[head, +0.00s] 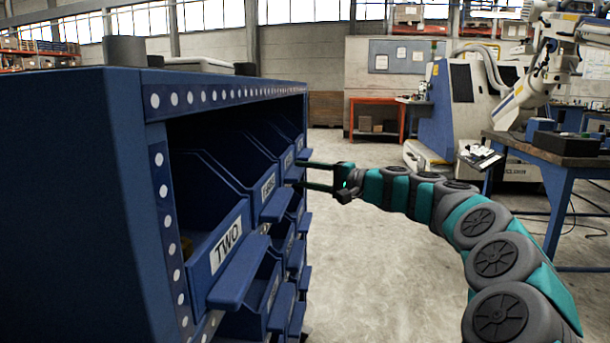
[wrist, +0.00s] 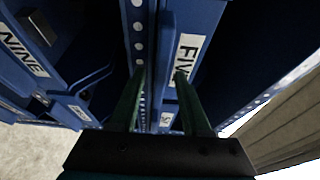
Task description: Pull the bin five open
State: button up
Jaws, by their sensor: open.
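Bin five is a blue bin whose white label (wrist: 187,60) reads "FIV", cut off by a finger, in the wrist view. A blue handle ledge (wrist: 168,45) runs along the label's left side. In the head view the bin is at the far end of the upper row, with its label too small to read. My gripper (head: 301,174) is open, its two green fingers reaching left to the bin fronts. In the wrist view the fingers (wrist: 160,74) lie on both sides of the ledge; contact cannot be told.
A blue rack (head: 90,190) with dotted rails fills the left. Bin two (head: 228,245) is nearest, with more bins beyond and below. Bin nine (wrist: 25,55) shows left in the wrist view. Grey floor (head: 370,270) is open right of the rack; a workbench (head: 555,165) stands far right.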

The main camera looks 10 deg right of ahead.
grip_shut()
dwell(0.4)
dwell(1.1)
